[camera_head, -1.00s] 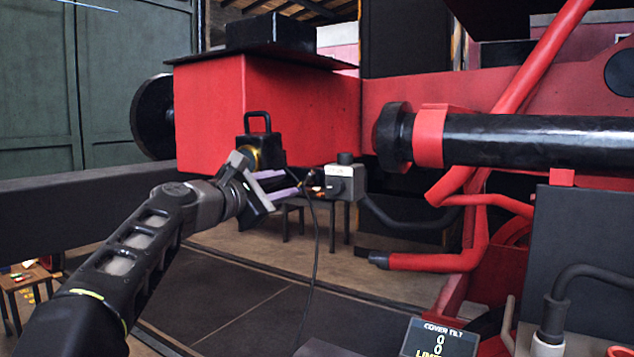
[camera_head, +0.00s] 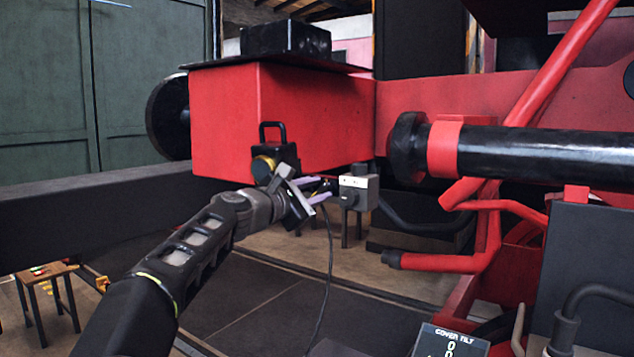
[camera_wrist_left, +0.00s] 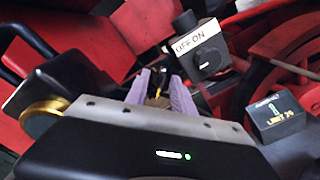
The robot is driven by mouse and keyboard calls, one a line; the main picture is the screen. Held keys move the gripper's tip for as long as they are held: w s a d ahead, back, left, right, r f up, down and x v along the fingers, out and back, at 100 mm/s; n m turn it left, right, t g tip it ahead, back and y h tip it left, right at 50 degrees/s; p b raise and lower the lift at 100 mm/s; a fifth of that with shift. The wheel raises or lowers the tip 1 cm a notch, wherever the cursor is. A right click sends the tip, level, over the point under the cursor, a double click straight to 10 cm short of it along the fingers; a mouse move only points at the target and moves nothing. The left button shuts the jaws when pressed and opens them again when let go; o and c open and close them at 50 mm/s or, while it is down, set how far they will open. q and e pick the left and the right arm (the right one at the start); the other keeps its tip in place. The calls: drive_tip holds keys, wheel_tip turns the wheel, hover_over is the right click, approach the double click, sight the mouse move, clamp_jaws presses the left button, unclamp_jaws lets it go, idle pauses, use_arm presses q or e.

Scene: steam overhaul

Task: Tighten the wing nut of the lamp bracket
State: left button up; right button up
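The lamp (camera_head: 275,158) is a black box with a loop handle and a brass ring, in front of the red box's lower edge. Its brass rim (camera_wrist_left: 40,118) shows at the left of the left wrist view. My left gripper (camera_head: 324,188) is just right of and below the lamp, its pale purple fingers pointing right. In the left wrist view the fingers (camera_wrist_left: 160,98) stand apart, with a small dark and brass piece (camera_wrist_left: 155,91), perhaps the wing nut, between them. I cannot tell whether they touch it. My right gripper is not in view.
A grey switch box (camera_head: 357,190) marked OFF and ON stands close to the fingertips on the right. A thin black cable (camera_head: 329,265) hangs below the gripper. A cover tilt display (camera_head: 450,342) is at the lower right. Red pipes (camera_head: 490,230) and a black cylinder (camera_head: 540,155) fill the right.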

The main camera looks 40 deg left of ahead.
use_arm(q)
drive_tip(key=shift+w, duration=0.1)
drive_tip(key=shift+c, duration=0.4)
clamp_jaws()
